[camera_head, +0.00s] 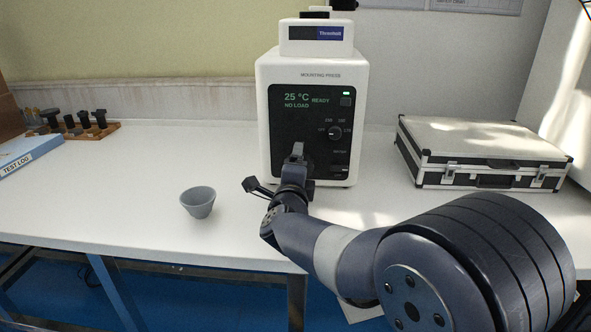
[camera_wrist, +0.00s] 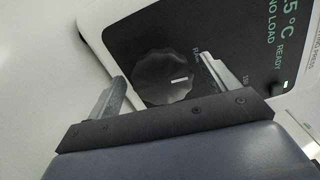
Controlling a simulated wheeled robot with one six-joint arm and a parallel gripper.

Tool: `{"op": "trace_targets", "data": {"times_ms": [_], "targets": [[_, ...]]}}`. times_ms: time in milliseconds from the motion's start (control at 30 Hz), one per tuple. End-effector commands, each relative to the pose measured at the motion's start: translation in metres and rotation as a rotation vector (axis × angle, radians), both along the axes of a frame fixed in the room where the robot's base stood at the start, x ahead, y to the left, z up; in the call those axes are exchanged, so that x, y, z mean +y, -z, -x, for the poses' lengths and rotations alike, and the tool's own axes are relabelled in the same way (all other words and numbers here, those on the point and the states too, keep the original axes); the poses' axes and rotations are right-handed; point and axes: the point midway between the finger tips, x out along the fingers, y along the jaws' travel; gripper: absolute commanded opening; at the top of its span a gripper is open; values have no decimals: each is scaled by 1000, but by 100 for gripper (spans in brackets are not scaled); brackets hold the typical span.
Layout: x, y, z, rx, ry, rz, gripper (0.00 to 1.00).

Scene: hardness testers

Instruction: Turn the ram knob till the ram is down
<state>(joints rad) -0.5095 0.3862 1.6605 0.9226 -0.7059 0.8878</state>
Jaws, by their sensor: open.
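The mounting press (camera_head: 312,110) stands upright on the bench, its dark panel facing me. Its display reads 25 °C, READY and NO LOAD. In the wrist view a large dark scalloped knob (camera_wrist: 160,82) fills the middle, with a white pointer line aimed toward the display side and a partly hidden label starting "RA" beside it. My gripper (camera_wrist: 161,69) is open, one finger on each side of this knob; I cannot tell whether they touch it. In the head view my gripper (camera_head: 298,152) is before the lower panel and hides this knob. The ram itself is not visible.
A smaller numbered knob (camera_head: 336,133) sits on the panel right of my gripper. A grey cup (camera_head: 198,202) stands on the bench left of my arm. A silver case (camera_head: 480,150) lies at right. A wooden rack (camera_head: 88,133) and blue test log (camera_head: 28,152) are at left.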

Motion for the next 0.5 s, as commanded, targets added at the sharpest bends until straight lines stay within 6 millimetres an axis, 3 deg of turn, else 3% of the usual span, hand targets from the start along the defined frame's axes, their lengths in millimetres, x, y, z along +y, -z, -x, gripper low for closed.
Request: {"op": "trace_targets", "data": {"times_ms": [500], "targets": [[4, -2, 88, 0, -4, -1, 82]]}}
